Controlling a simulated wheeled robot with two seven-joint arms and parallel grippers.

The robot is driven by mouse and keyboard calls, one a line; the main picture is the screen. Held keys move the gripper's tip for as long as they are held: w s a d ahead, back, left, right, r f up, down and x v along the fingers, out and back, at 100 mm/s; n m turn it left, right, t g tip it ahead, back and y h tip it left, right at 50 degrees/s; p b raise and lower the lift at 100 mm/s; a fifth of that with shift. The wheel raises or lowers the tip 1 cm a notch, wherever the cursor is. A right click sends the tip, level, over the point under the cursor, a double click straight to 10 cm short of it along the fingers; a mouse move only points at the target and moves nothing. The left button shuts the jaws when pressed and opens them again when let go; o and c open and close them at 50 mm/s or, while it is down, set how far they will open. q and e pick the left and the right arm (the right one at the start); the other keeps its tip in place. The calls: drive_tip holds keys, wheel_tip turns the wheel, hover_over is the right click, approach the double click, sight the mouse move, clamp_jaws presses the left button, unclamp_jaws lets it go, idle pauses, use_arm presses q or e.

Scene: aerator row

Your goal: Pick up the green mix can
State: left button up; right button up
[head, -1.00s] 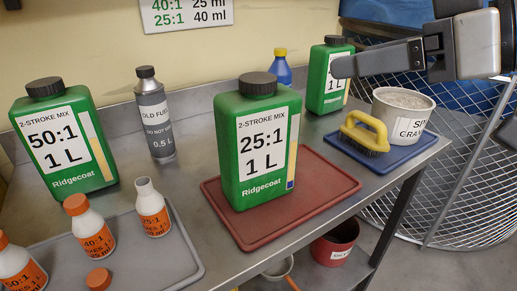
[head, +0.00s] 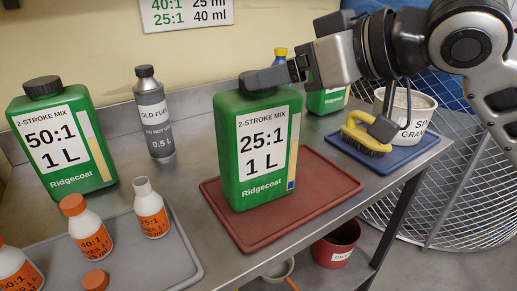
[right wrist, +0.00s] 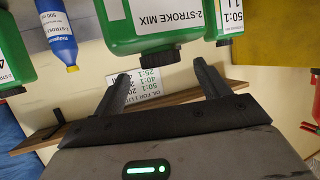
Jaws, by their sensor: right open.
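Three green mix cans with black caps show in the head view. The 25:1 can (head: 240,185) stands upright on a red mat (head: 325,185). The 50:1 can (head: 90,180) stands at the left on the bench. A third green can (head: 325,103) at the back is partly hidden by my right arm. My right gripper (head: 258,79) is open at the 25:1 can's cap. In the right wrist view that can (right wrist: 150,22) hangs upside down in the picture, its black cap (right wrist: 160,58) between the open fingertips (right wrist: 161,72). Contact cannot be told. My left gripper is out of view.
A grey bottle (head: 155,115) stands behind, left of the 25:1 can. A grey tray (head: 185,255) holds small white bottles. A blue mat (head: 375,160) at the right holds a yellow brush (head: 362,135) and a white tub (head: 418,105). A wire guard (head: 460,190) stands beyond the bench.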

drive_tip(key=x, duration=0.3)
drive_tip(key=shift+w+a+f, duration=0.1)
drive_tip(key=shift+a, duration=0.1)
drive_tip(key=shift+c, duration=0.3)
clamp_jaws()
drive_tip(key=shift+r, duration=0.2)
drive_tip(key=shift+r, duration=0.1)
